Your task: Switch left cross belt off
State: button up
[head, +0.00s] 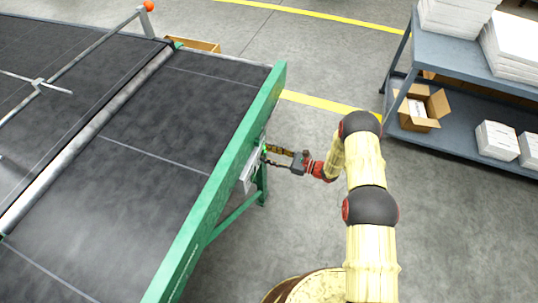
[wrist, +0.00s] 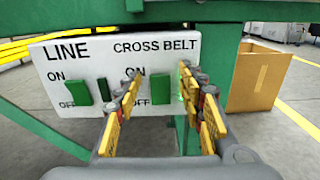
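A white switch panel (wrist: 75,63) marked LINE and CROSS BELT hangs under the green frame in the wrist view. In the head view the panel (head: 249,172) is on the green side rail of the belt table. The cross belt switch (wrist: 161,89) is a green rocker beside ON and OFF lettering; its setting is hard to tell. A bright green strip (wrist: 182,92) shows right of it, partly behind a finger. My gripper (wrist: 162,97) is open, its yellow fingers either side of the cross belt switch. In the head view my gripper (head: 272,157) is close to the panel.
The line switch (wrist: 80,92), another green rocker, is left of my gripper, with a dark strip (wrist: 103,89) beside it. A cardboard box (wrist: 258,78) stands behind, right. A shelf (head: 455,106) with boxes and paper stacks is right in the head view; floor lies between.

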jog(key=shift+c, duration=0.2)
grip_shut()
dwell(0.3)
jog(key=shift+f, duration=0.1)
jog(key=f+y+b, duration=0.1)
jog(key=b, duration=0.2)
jog(key=shift+d, duration=0.1)
jog(key=shift+d+r+t+y+b, duration=0.1)
jog(key=shift+t+y+b, duration=0.4)
jog(key=shift+y+b, duration=0.55)
jog(key=shift+r, duration=0.1)
jog(key=shift+c, duration=0.3)
grip_release()
jog(key=shift+o, duration=0.5)
